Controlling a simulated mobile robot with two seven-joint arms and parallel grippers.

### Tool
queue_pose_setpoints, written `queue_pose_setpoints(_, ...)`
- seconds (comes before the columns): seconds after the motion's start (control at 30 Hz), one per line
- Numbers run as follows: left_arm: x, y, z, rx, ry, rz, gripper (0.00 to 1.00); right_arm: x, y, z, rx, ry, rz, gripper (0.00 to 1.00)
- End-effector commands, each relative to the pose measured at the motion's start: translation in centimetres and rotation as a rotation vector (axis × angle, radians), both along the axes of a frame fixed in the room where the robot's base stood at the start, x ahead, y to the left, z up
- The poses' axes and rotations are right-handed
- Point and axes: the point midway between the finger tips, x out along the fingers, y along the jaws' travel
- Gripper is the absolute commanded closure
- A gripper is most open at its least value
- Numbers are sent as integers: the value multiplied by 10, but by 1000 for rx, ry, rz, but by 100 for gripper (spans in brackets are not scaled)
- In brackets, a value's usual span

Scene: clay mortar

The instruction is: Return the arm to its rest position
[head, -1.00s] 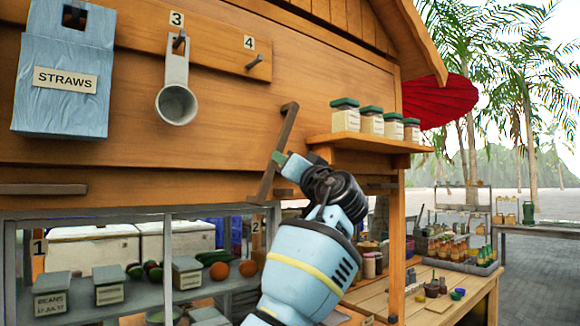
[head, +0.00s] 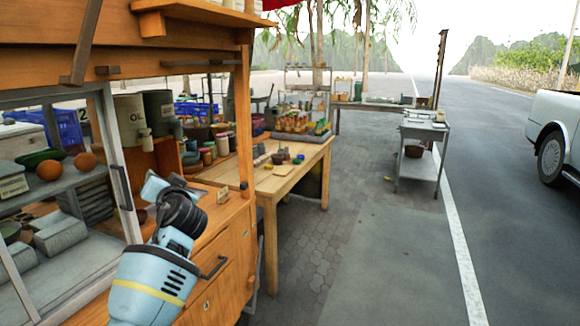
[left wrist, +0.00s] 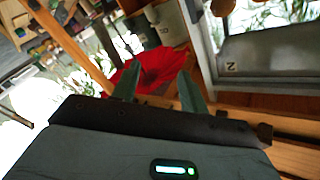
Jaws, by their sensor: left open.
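My left arm rises at lower left in the head view, in front of the wooden stall counter (head: 225,215). My left gripper (head: 155,187) is at the arm's upper end, small and partly hidden by the dark wrist joint. In the left wrist view, the two green fingers of my left gripper (left wrist: 158,68) stand apart with nothing between them. A red parasol (left wrist: 150,75) shows behind them. My right gripper is in neither view.
A glazed cabinet (head: 120,190) with a dark handle stands left of the arm. A dark upright bar (head: 82,45) hangs above it. A wooden table (head: 295,180) with small pots stands beyond. The paved ground (head: 350,220) to the right is clear.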

Motion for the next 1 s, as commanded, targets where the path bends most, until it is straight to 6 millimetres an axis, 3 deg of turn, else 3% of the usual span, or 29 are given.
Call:
queue_pose_setpoints(0.03, -5, -3, -33, -14, 37, -29, 56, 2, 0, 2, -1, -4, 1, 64)
queue_pose_setpoints(0.2, -30, -17, -133, -77, 143, -130, 56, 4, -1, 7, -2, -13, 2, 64)
queue_pose_setpoints(0.37, -70, -30, -219, -146, 236, -215, 56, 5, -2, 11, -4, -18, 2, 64)
queue_pose_setpoints(0.5, -115, -41, -285, -213, 309, -281, 56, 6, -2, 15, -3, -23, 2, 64)
queue_pose_setpoints(0.67, -177, -53, -349, -298, 384, -345, 56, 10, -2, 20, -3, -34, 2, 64)
queue_pose_setpoints(0.8, -238, -64, -395, -379, 444, -392, 56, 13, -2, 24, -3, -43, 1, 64)
queue_pose_setpoints(1.0, -330, -78, -440, -501, 514, -442, 56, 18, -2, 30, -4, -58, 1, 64)
